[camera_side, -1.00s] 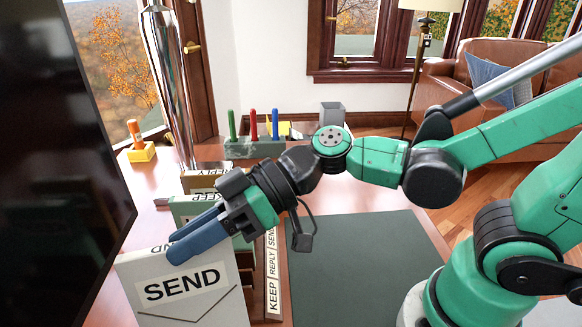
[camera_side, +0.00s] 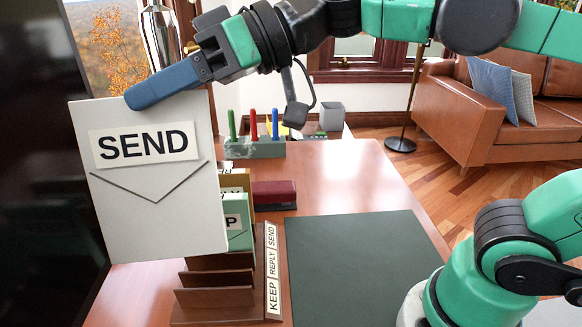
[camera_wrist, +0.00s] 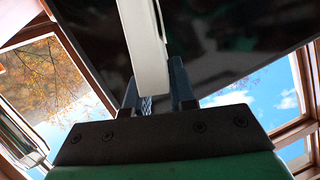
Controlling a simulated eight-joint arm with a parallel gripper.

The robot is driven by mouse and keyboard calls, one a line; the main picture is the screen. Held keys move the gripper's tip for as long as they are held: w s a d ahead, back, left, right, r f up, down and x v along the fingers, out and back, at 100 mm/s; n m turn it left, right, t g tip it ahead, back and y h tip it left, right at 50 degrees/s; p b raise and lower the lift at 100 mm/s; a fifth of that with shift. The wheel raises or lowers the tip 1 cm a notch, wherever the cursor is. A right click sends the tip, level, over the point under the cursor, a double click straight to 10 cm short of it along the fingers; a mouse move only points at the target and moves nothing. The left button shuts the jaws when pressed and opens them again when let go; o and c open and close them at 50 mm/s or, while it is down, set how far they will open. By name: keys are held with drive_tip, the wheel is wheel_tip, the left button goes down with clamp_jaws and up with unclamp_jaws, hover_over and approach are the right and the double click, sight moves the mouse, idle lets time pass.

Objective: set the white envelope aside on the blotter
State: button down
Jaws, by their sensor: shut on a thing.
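The white envelope (camera_side: 150,215), labelled SEND, hangs nearly upright and slightly tilted from my gripper (camera_side: 135,97). My gripper is shut on its top edge. It is held above the front of the desk, left of and above the brown letter rack. In the wrist view the white envelope (camera_wrist: 143,45) shows edge-on between the fingers of my gripper (camera_wrist: 155,92). The dark green blotter (camera_side: 350,265) lies flat on the desk to the right of the rack, with nothing on it.
The letter rack (camera_side: 215,297), marked KEEP, REPLY, SEND, has empty front slots; green and tan envelopes (camera_side: 238,222) stand at its back. A dark red box (camera_side: 274,194) and a pen holder (camera_side: 254,148) stand behind. A dark monitor (camera_side: 40,170) is close on the left.

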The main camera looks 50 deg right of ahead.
drive_tip(key=w+d+f+m+t+h, duration=0.2)
drive_tip(key=w+d+m+t+h, duration=0.4)
drive_tip(key=w+d+m+h, duration=0.5)
drive_tip(key=w+d, duration=0.4)
drive_tip(key=d, duration=0.2)
drive_tip(key=shift+w+d+f+h, duration=0.3)
drive_tip(key=shift+d+h, duration=0.1)
drive_tip(key=shift+a, duration=0.15)
